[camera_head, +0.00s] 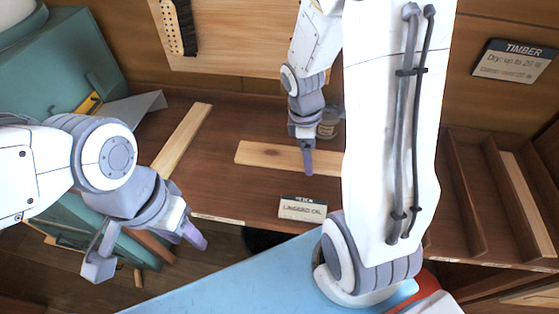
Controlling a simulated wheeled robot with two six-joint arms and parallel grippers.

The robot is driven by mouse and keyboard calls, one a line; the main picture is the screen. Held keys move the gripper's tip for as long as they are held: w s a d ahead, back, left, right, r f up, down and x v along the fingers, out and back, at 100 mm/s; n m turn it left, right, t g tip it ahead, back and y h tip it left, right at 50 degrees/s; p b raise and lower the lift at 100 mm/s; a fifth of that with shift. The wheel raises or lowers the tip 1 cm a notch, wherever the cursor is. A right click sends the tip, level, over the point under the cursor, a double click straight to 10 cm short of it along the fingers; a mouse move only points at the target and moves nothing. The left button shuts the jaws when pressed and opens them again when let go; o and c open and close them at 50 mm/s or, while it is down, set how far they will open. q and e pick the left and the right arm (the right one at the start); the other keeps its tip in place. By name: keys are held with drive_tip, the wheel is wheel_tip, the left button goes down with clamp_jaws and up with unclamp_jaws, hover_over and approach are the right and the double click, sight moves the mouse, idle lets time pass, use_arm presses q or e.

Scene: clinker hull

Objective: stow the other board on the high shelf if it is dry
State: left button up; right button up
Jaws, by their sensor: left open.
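A pale board (260,154) lies flat on the brown bench, under and beside my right gripper. A second pale board (183,138) lies slantwise on the bench to its left. A third narrow pale board (528,205) is in the slotted rack at the right. My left gripper (146,252) is open and empty, low at the left, apart from the boards. My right gripper (307,163) points down over the first board; its fingers show edge-on, so I cannot tell its opening or whether it touches. No moisture reading shows, and I cannot identify the high shelf.
A sign (514,60) reads "TIMBER, Dry: up to 20 %". A linseed oil card (303,208) stands at the bench's front edge, and a small jar (327,125) behind the first board. A teal machine (60,70) fills the left. My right arm hides the bench's right part.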

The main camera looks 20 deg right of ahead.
sight(285, 153)
drive_tip(key=w+a+f, duration=0.1)
drive_tip(key=w, duration=0.1)
drive_tip(key=w+a+f, duration=0.1)
drive_tip(key=w+f, duration=0.1)
drive_tip(key=w+a+f, duration=0.1)
drive_tip(key=w, duration=0.1)
drive_tip(key=shift+a+f+p, duration=0.15)
drive_tip(key=shift+a+p, duration=0.25)
drive_tip(key=shift+w+a+f, duration=0.1)
drive_tip(key=shift+w+f, duration=0.05)
drive_tip(key=shift+f, duration=1.95)
drive_tip(key=shift+f, duration=0.2)
drive_tip(key=o, duration=1.4)
drive_tip(key=shift+c, duration=0.2)
